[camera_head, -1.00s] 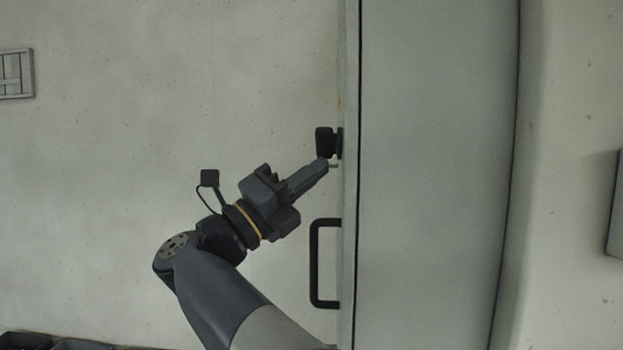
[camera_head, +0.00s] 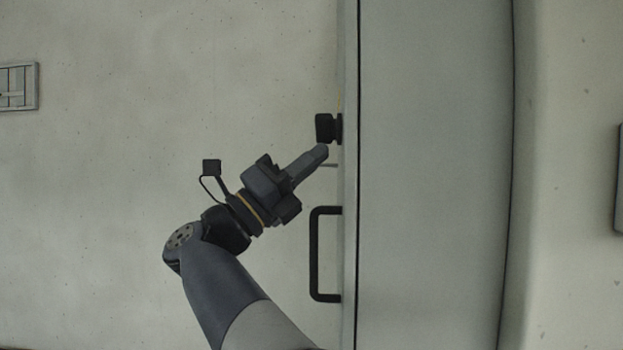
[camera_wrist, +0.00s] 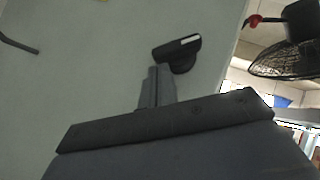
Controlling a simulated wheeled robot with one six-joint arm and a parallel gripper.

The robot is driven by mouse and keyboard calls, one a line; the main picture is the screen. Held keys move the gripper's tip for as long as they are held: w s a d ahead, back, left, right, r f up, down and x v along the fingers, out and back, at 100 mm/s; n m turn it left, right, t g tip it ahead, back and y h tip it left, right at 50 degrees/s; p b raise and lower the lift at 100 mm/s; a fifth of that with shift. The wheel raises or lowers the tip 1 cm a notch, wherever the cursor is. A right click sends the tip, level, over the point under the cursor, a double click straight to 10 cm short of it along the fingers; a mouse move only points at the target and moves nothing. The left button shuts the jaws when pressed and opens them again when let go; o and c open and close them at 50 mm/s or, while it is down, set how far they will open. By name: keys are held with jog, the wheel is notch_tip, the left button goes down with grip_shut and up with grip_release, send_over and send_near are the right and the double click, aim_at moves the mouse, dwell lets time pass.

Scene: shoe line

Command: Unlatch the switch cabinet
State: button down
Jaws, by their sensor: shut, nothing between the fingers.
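The switch cabinet (camera_head: 430,180) is a tall grey box at the right of centre in the head view. Its black latch knob (camera_head: 326,128) sticks out from the left face; the wrist view shows the latch (camera_wrist: 177,52) as a dark lever with a light strip. A black bar handle (camera_head: 316,255) is fixed below it, partly showing at the upper left of the wrist view (camera_wrist: 18,42). My gripper (camera_head: 322,151) is shut and empty, its fingertips just below the latch. I cannot tell whether they touch it. The fingers show in the wrist view (camera_wrist: 158,72) too.
A dark box edge (camera_head: 619,180) shows at the far right. The wrist view shows a black caged fan (camera_wrist: 286,60) at the upper right. The floor left of the cabinet looks clear.

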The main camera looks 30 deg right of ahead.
jog(key=m+g+b, duration=0.2)
jog(key=m+g, duration=0.1)
jog(key=m, duration=0.1)
jog(key=w+d+m+g+y+b, duration=0.1)
jog(key=m+g+b, duration=0.1)
jog(key=m+g, duration=0.2)
jog(key=w+m+g+b, duration=0.1)
jog(key=m+g+b, duration=0.1)
jog(key=m+g, duration=0.2)
jog(key=shift+d+r+y, duration=0.15)
jog(key=shift+r+y, duration=0.2)
jog(key=shift+y, duration=0.05)
jog(key=shift+b, duration=0.3)
jog(key=s+d+f+b+v, duration=0.1)
jog(key=f+b+v, duration=0.1)
jog(key=b+v, duration=0.6)
jog(key=v, duration=0.4)
jog(key=shift+s+f, duration=0.2)
jog(key=shift+f, duration=0.15)
jog(key=shift+r, duration=0.1)
